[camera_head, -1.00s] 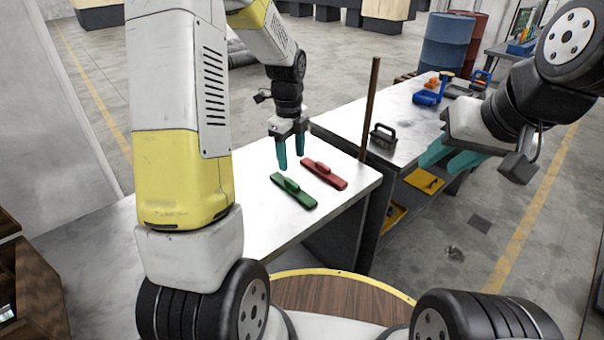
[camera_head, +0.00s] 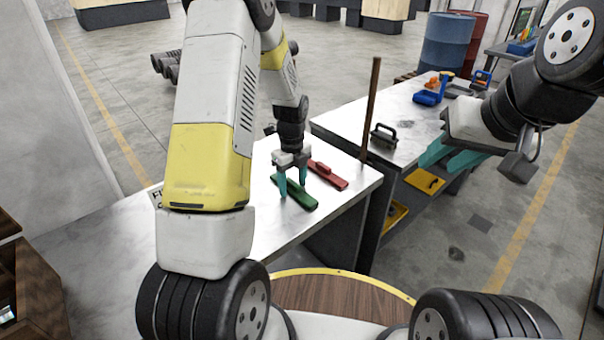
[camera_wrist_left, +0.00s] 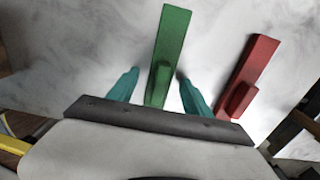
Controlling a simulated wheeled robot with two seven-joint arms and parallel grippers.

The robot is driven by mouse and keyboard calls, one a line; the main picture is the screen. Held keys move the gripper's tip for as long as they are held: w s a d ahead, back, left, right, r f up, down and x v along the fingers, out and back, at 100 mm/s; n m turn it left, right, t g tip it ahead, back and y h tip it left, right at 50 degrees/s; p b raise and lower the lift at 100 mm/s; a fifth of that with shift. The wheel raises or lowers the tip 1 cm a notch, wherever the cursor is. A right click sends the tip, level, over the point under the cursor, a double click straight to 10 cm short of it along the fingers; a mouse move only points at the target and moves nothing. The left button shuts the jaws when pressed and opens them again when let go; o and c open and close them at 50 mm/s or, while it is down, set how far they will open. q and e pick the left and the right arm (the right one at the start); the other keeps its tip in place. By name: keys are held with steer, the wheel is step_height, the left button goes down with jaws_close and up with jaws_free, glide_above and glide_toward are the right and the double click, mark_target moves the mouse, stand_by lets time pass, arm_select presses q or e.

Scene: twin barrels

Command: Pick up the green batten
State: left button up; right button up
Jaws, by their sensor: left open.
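The green batten (camera_head: 299,194) lies flat on the near white table, a long bar with a raised grip on top. My left gripper (camera_head: 292,190) is open directly over it, pointing down. In the left wrist view the green batten (camera_wrist_left: 173,42) runs between the two teal fingertips of my left gripper (camera_wrist_left: 156,83), with a gap on both sides. I cannot tell how far above the table the fingertips are. My right gripper (camera_head: 452,158) is at the right, raised in front of the second bench; its teal fingers look apart and hold nothing visible.
A red batten (camera_head: 328,174) lies beside the green one; it is to the right in the left wrist view (camera_wrist_left: 252,62). A brown upright pole (camera_head: 371,105) stands at the table's right edge. A dark-handled tool (camera_head: 383,135) sits on the second bench (camera_head: 345,122).

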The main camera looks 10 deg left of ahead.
arm_select(q)
jaws_close()
